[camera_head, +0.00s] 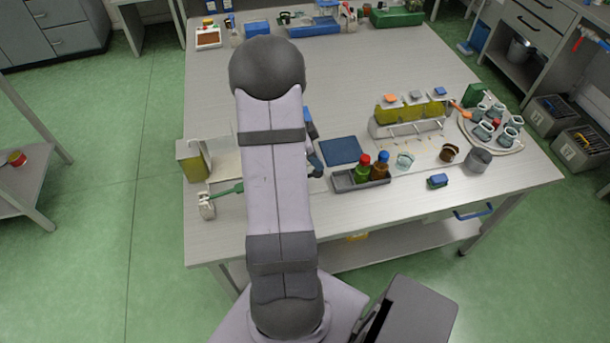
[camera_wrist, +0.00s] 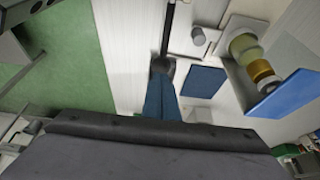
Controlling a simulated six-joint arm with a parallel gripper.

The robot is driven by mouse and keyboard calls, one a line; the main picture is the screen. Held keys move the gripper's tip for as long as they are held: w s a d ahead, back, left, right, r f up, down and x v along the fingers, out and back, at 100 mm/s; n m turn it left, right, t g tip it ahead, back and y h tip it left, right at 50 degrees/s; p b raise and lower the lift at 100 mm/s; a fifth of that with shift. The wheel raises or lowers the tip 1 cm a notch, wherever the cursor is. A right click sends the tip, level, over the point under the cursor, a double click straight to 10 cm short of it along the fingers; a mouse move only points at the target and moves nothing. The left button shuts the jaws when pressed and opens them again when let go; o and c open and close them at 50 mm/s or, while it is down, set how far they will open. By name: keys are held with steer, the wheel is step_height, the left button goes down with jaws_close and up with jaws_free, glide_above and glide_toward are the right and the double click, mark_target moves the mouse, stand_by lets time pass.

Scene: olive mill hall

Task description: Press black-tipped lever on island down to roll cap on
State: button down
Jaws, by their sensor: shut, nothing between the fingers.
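In the wrist view, a slim dark bar (camera_wrist: 168,28), seemingly the lever, runs from the top edge down towards my gripper. Beside it is a pale block with a grey round post (camera_wrist: 198,36). My gripper (camera_wrist: 162,66) has blue fingers with dark tips, shut and empty, at the near end of the bar. I cannot tell whether they touch it. In the head view my gripper (camera_head: 316,170) is mostly hidden behind my arm, beside the blue mat (camera_head: 340,151). I cannot make out the black-tipped lever there; my arm covers that part of the island (camera_head: 400,220).
A white device with a green lever (camera_head: 230,189) stands left of my arm. A rack of yellow-green bottles (camera_head: 410,118) and a round tray with cups (camera_head: 515,145) stand right.

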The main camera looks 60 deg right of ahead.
mark_target(316, 173)
steer(key=shift+f, duration=0.2)
steer(key=shift+f+b, duration=2.45)
steer(key=shift+b, duration=0.45)
steer(key=shift+r, duration=0.15)
steer(key=shift+r+p, duration=1.35)
steer(key=shift+r, duration=1.1)
step_height(316, 173, up, 5)
steer(key=p, duration=0.2)
steer(key=shift+p, duration=0.35)
